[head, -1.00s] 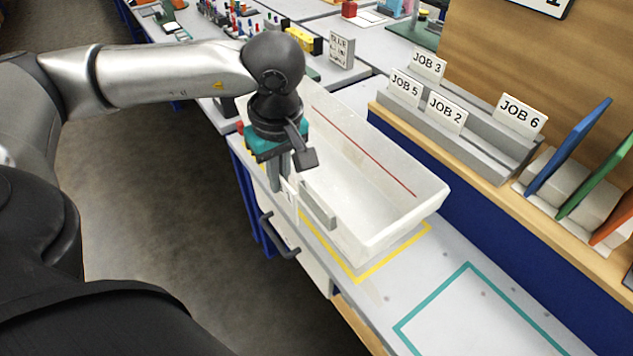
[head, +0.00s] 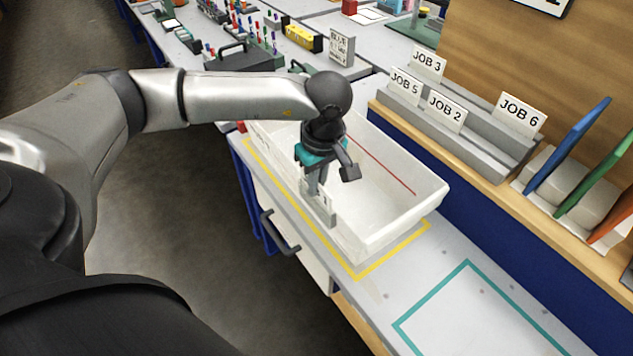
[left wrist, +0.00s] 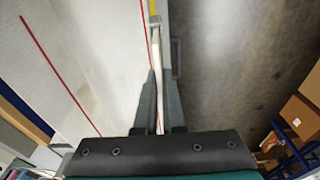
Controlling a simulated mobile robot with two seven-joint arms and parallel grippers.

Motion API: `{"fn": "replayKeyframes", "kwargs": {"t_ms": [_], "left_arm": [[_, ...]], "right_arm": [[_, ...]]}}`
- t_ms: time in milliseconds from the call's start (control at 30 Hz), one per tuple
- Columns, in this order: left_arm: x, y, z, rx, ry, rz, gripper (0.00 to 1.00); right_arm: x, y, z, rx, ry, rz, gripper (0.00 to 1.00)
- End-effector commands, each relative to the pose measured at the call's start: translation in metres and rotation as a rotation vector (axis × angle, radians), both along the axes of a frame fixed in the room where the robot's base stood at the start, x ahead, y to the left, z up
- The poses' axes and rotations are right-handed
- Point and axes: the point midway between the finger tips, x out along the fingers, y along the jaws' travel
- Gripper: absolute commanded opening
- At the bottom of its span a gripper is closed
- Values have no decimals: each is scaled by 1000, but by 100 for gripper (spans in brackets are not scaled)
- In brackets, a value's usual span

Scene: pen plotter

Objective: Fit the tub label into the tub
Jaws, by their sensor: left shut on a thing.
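The white tub (head: 405,205) stands on the bench, open at the top, with a red line along its inner far wall. A grey label holder (head: 324,213) sits on its near side wall. My left gripper (head: 316,190) points down at that wall, just above the holder. It is shut on the tub label (head: 305,188), a thin white card held upright. In the left wrist view the label shows edge-on (left wrist: 158,115) between the fingers. The fingers hide part of it, and I cannot tell whether its lower edge is inside the holder. My right gripper is not in view.
A yellow outline (head: 392,254) surrounds the tub's place, with an empty teal outline (head: 468,264) to the right. A grey rack (head: 470,140) with job cards stands behind. A drawer handle (head: 279,232) sticks out from the bench front.

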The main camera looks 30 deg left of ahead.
Motion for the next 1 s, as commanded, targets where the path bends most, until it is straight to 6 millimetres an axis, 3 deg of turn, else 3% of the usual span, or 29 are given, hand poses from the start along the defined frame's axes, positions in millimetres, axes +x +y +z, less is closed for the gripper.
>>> {"fn": "replayKeyframes", "kwargs": {"t_ms": [333,400,633,1000], "left_arm": [[0,0,-4,0,-1,0,0],[0,0,-3,1,-1,0,12],[0,0,-3,1,-1,0,36],[1,0,5,-1,-4,0,36]], "right_arm": [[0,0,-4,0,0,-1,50],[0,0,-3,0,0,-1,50],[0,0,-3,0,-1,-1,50],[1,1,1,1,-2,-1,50]]}}
